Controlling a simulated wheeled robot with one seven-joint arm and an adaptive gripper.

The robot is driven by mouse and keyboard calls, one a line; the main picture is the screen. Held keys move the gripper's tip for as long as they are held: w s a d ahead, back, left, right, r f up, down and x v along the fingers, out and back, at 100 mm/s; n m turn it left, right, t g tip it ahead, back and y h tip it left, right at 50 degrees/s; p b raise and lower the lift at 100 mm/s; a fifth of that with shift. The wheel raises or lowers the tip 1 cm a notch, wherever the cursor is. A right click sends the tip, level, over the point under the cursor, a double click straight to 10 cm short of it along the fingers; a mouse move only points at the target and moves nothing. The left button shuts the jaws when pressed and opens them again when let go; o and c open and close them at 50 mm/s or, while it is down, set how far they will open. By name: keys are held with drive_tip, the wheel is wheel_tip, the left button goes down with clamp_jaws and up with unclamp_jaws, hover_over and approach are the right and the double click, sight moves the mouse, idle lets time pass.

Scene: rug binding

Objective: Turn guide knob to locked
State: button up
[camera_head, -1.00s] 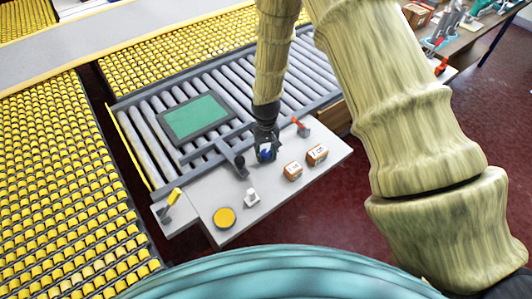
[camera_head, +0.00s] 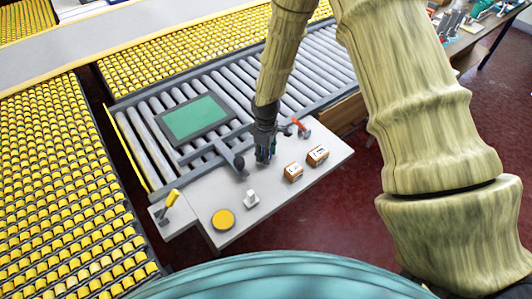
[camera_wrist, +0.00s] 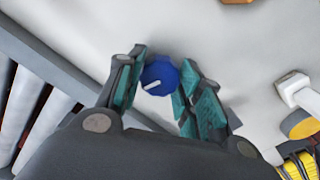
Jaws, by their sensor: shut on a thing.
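The guide knob (camera_wrist: 160,75) is a round blue knob with a white pointer mark, seen in the wrist view. The mark slants toward the lower left of that picture. My gripper (camera_wrist: 162,70) has its teal-padded fingers on both sides of the knob and is shut on it. In the head view my gripper (camera_head: 264,155) points down at the pale grey table (camera_head: 232,184), and its fingers mostly hide the knob. Any lettering around the knob cannot be read.
A dark-ended bar (camera_head: 238,160) lies close left of my gripper, and a red-handled lever (camera_head: 301,128) close right. Two orange labelled boxes (camera_head: 293,172) (camera_head: 318,155), a white switch (camera_head: 251,198), a yellow disc (camera_head: 223,219) and a yellow lever (camera_head: 171,198) stand nearby. Rollers (camera_head: 290,75) lie behind.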

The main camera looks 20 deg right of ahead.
drive_tip(key=n, duration=0.4)
drive_tip(key=shift+n, duration=0.3)
drive_tip(key=shift+n+p, duration=0.45)
drive_tip(key=shift+n, duration=1.75)
drive_tip(key=o, duration=1)
drive_tip(key=shift+o, duration=0.2)
wheel_tip(320, 180, up, 12)
